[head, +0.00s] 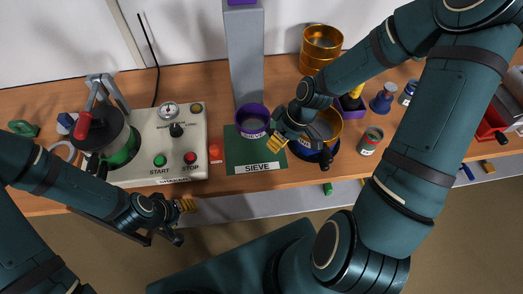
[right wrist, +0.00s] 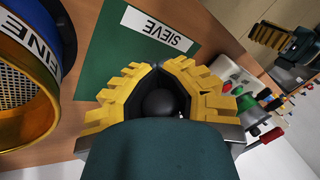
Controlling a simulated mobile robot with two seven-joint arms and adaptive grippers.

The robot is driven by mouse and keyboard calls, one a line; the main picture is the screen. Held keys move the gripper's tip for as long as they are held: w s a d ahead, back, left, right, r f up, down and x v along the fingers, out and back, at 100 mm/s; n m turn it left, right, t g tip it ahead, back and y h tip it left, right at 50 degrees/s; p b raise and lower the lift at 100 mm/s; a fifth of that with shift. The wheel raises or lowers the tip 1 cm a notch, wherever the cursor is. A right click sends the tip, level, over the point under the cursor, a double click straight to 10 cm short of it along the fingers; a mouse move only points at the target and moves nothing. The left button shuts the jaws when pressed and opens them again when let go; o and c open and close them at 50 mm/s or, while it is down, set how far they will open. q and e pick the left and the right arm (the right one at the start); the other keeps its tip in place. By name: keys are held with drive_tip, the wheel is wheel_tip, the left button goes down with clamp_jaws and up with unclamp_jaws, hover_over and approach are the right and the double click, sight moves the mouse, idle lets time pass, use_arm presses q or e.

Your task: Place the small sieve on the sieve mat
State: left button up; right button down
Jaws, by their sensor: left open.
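A small purple-rimmed round vessel (head: 252,121), which looks like the small sieve, is at the back of the green sieve mat (head: 240,160), in front of a grey column. Whether it rests on the mat or is held above it is unclear. My right gripper (head: 276,143) is over the mat's right part, just right of and nearer than the purple vessel. In the right wrist view its yellow fingers (right wrist: 158,70) nearly meet at the tips, with a dark ball shape between them. My left gripper (head: 187,206) is open and empty before the table's front edge.
A gold sieve marked FINE (right wrist: 25,90) stands right of the mat in the head view, partly under my right arm. Another gold vessel (head: 321,42) is behind. A control panel (head: 186,138) is left of the mat, and a lidded pot (head: 112,143) is further left.

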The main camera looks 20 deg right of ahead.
sight(272, 163)
wheel_tip(272, 163, down, 8)
drive_tip(key=shift+r+b, duration=0.15)
drive_tip(key=shift+b, duration=0.7)
drive_tip(key=shift+f+b, duration=0.4)
drive_tip(key=shift+f, duration=0.1)
drive_tip(key=shift+f, duration=0.1)
drive_tip(key=c, duration=1.1)
unclamp_jaws()
drive_tip(key=shift+c, duration=0.2)
drive_tip(key=shift+d, duration=0.1)
